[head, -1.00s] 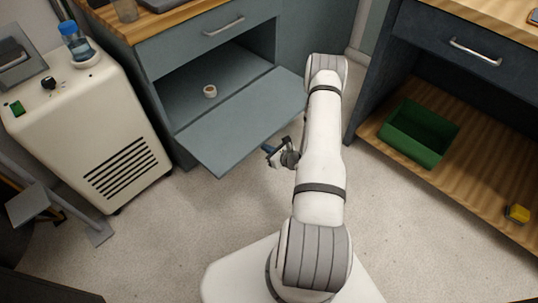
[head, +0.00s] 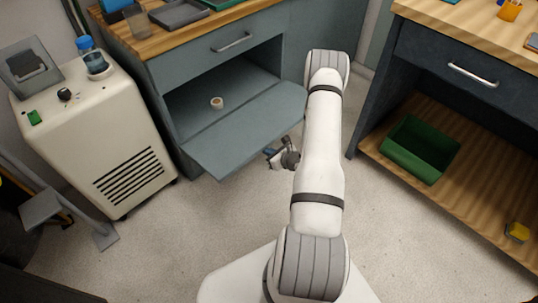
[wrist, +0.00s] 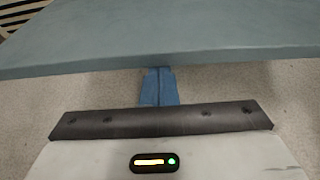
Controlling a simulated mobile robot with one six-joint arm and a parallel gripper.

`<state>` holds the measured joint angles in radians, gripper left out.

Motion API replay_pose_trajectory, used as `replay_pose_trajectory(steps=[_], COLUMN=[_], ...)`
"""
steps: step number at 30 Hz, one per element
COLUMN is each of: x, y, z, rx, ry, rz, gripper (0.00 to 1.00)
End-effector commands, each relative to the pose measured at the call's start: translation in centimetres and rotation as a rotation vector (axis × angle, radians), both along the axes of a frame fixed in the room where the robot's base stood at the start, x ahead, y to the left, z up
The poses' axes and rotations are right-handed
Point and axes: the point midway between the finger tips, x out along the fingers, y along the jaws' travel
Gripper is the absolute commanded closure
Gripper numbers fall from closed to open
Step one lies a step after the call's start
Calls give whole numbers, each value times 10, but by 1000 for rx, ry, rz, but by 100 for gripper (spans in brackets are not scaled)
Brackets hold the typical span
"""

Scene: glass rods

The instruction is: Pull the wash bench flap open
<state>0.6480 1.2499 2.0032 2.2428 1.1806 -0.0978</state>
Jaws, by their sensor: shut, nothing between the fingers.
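The wash bench flap (head: 240,135) is a blue-grey panel folded down and out from the bench front, roughly level, with the compartment behind it open. It also fills the upper part of the wrist view (wrist: 160,38). My gripper (head: 270,153) is at the right of the flap's front edge in the head view. In the wrist view its blue fingers (wrist: 158,86) are together with nothing between them, pointing at the flap's near edge. Their tips meet the edge in the picture; I cannot tell whether they touch it.
A small roll (head: 217,103) lies inside the compartment. A drawer with a handle (head: 231,43) is above it. A white chiller unit (head: 95,135) stands at left. A dark bench (head: 440,75) with a green bin (head: 420,149) on its lower shelf stands at right. The floor in front is clear.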

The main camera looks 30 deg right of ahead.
Motion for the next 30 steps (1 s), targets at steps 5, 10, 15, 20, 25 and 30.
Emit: replay_pose_trajectory(steps=[5, 10, 15, 20, 25, 30], x=[-1, -2, -3, -6, -27, -59], y=[-4, -7, -8, -7, -15, -23], z=[2, 2, -8, -32, -22, -3], rx=[0, 0, 0, 0, 2, 2], ry=[-3, -3, -2, 0, 2, 1], rz=[-8, -14, -17, -13, -17, -17], gripper=[100, 100, 100, 100, 100, 100])
